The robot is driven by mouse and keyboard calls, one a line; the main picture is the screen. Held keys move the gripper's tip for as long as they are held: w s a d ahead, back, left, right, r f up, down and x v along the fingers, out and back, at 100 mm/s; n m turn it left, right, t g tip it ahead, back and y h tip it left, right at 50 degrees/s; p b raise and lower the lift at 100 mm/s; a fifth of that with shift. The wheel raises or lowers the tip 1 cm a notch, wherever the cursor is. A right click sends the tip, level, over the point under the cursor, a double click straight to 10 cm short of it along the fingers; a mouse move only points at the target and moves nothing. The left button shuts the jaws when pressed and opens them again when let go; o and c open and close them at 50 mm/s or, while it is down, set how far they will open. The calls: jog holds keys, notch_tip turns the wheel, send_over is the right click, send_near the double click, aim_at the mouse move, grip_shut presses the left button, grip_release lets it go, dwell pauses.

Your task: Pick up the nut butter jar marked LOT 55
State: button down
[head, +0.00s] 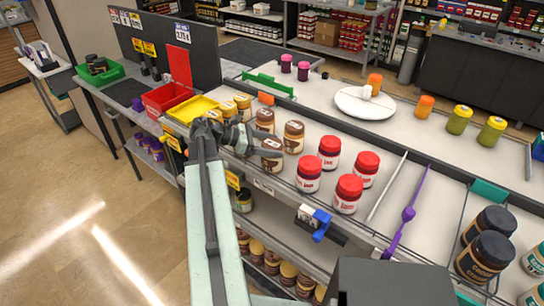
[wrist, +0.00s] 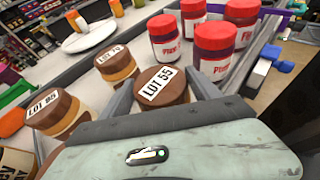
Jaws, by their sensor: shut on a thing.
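The nut butter jar marked LOT 55 (wrist: 165,92) has a brown lid with a white label. It stands upright between the two fingers of my gripper (wrist: 163,100) in the wrist view, and the fingers are shut on it. In the head view my gripper (head: 262,147) reaches over the shelf front, and the held jar (head: 271,160) shows partly behind a finger. Two similar brown-lidded jars stand close by in the wrist view: one behind (wrist: 116,65) and one to the left (wrist: 52,112), whose label seems to read LOT 85. The held jar's lower part is hidden.
Several red-lidded jam jars (head: 308,172) stand close on the right. More brown-lidded jars (head: 293,137) stand behind. A yellow tray (head: 193,108) and a red bin (head: 166,97) are to the left.

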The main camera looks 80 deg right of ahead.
jog(key=shift+r+p, duration=0.5)
notch_tip(320, 180, up, 3)
jog(key=p, duration=0.3)
jog(key=shift+r, duration=0.2)
jog(key=w+a, duration=0.3)
jog(key=w, duration=0.4)
jog(key=w+a+p, duration=0.1)
jog(key=w+a, duration=0.3)
jog(key=w, duration=0.3)
jog(key=shift+w+r, duration=0.2)
jog(key=shift+r, duration=0.1)
jog(key=shift+s, duration=0.1)
